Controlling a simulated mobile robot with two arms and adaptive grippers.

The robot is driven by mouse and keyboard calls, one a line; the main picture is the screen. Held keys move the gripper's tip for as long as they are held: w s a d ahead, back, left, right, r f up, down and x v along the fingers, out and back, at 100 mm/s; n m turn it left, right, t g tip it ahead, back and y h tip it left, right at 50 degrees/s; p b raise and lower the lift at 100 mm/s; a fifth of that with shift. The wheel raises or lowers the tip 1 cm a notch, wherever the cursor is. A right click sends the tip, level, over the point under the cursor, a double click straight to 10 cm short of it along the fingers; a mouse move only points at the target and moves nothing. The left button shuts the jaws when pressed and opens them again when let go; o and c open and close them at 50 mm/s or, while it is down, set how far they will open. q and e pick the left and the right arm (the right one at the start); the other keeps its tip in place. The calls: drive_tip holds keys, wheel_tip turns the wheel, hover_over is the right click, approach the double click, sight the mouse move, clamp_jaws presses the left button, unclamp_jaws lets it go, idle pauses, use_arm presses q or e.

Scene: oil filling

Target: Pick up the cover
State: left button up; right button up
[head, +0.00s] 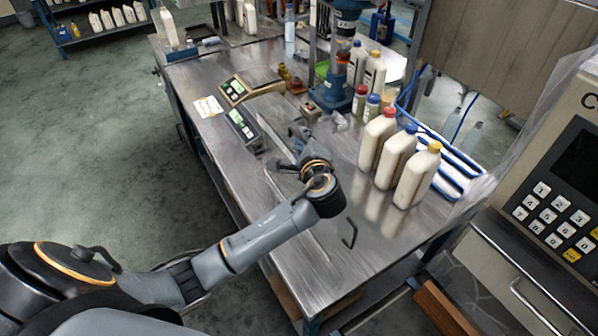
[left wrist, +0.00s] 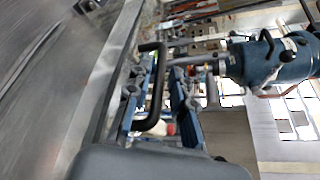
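The cover's outline is hard to tell from the shiny metal tabletop. One black bracket-shaped handle (head: 349,232) shows on the metal surface, right of my left forearm in the head view. My left gripper (head: 287,150) is over the left part of the table, its fingers spread. In the left wrist view a black C-shaped handle (left wrist: 152,88) is in front of my left gripper (left wrist: 162,95), by its left finger, beside a shiny metal surface (left wrist: 65,85). The fingers are apart; I cannot tell whether one touches the handle. My right gripper is not in view.
White bottles with red, blue and yellow caps (head: 414,178) stand on the right of the table. A scale (head: 245,90) and a dark device (head: 243,128) lie beyond my gripper. A blue machine (head: 336,80) stands behind. A keypad panel (head: 555,215) is at far right.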

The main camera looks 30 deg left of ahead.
use_arm(q)
drive_tip(key=shift+x, duration=0.8)
clamp_jaws()
drive_tip(key=shift+r, duration=0.1)
